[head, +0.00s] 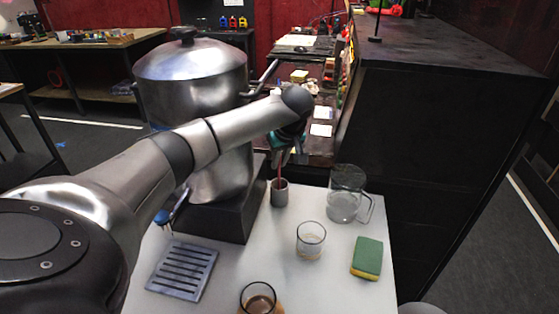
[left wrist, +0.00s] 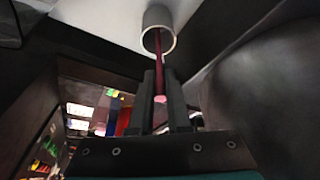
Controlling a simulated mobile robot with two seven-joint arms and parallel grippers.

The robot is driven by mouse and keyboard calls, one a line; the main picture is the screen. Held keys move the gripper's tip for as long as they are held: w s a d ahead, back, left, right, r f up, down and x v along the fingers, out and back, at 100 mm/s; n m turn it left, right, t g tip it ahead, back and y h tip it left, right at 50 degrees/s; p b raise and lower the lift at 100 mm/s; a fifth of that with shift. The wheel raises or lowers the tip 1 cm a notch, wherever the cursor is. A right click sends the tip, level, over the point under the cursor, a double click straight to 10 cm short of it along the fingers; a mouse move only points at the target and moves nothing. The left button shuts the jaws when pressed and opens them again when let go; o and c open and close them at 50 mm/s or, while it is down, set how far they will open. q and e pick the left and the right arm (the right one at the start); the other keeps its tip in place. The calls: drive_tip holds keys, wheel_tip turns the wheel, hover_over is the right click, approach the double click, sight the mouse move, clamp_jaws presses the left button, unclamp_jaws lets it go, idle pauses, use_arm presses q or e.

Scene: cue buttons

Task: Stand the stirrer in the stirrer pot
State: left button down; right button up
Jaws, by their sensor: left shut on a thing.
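The stirrer (head: 280,172) is a thin dark-red stick. My left gripper (head: 284,150) is shut on it above the stirrer pot (head: 280,195), a small grey cylinder on the white table. In the left wrist view the stirrer (left wrist: 158,48) runs from between the fingers (left wrist: 160,88) into the mouth of the stirrer pot (left wrist: 155,18). Its lower end is inside the rim, and its pink top end shows between the fingers. It looks near upright in the head view; whether it touches the pot's bottom is hidden. My right gripper is not in view.
A glass jug (head: 345,205) stands right of the pot, with a clear glass (head: 310,240) in front. A green and yellow sponge (head: 367,257), a brown drink glass (head: 259,300) and a slotted drip tray (head: 182,270) are nearer. A large steel urn (head: 195,80) stands behind my left arm.

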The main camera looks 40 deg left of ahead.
use_arm(q)
drive_tip(key=c, duration=0.8)
unclamp_jaws()
drive_tip(key=p+v, duration=0.1)
drive_tip(key=v, duration=1.4)
drive_tip(key=shift+p, duration=0.35)
drive_tip(key=shift+d+r, duration=0.1)
